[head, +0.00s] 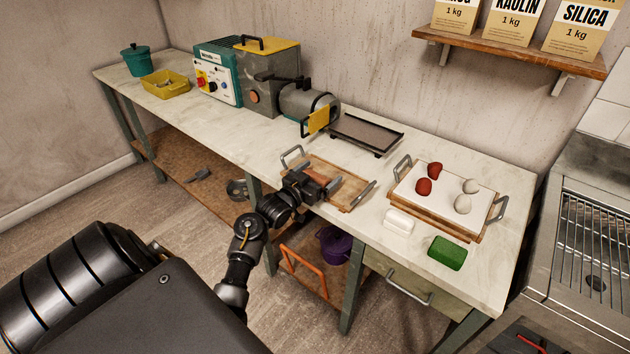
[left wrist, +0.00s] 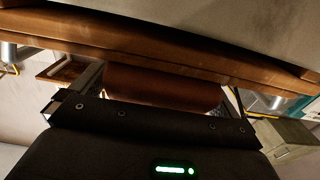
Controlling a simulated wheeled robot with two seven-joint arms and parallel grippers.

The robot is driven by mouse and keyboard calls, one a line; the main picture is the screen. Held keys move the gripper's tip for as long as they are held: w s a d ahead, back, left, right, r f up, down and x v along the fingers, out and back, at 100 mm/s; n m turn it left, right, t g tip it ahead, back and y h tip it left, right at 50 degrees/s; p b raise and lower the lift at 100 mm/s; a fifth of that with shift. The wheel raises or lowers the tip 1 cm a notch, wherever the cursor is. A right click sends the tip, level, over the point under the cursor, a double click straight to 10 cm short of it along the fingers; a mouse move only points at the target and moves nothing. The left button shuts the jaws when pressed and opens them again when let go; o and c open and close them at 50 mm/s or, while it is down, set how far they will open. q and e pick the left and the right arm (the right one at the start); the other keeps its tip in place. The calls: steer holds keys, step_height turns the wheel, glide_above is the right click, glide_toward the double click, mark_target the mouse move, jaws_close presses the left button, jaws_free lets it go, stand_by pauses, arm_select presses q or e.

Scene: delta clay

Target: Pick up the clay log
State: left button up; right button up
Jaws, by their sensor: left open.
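The clay log (head: 335,184) is a reddish-brown piece on the wooden tray (head: 354,201), partly hidden by my left gripper. My left gripper (head: 322,187) is open, at the tray's near left part and right at the log. In the left wrist view, the brown log (left wrist: 165,88) lies crosswise just ahead of the dark gripper body, between its two sides. I cannot tell whether the fingers touch it. My right gripper is not in view.
A grey machine (head: 270,80) with a barrel stands behind, and a flat dark tray (head: 366,133) lies beside it. To the right are a board (head: 413,202) with red and white lumps, a white block (head: 399,221) and a green block (head: 447,253). The table's left middle is clear.

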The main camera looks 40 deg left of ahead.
arm_select(q)
steer(key=c, duration=1.1)
steer(key=shift+r, duration=0.65)
steer(key=s+r, duration=0.1)
steer(key=r, duration=0.1)
steer(key=s+d+r, duration=0.1)
steer(key=r, duration=0.1)
steer(key=s+d+r, duration=0.1)
steer(key=r, duration=0.2)
steer(key=shift+s+d, duration=0.2)
steer(key=shift+s, duration=0.05)
steer(key=s+d+r, duration=0.4)
steer(key=s+d, duration=0.1)
steer(key=s, duration=0.2)
steer(key=shift+s+d+r, duration=0.35)
steer(key=shift+s, duration=0.05)
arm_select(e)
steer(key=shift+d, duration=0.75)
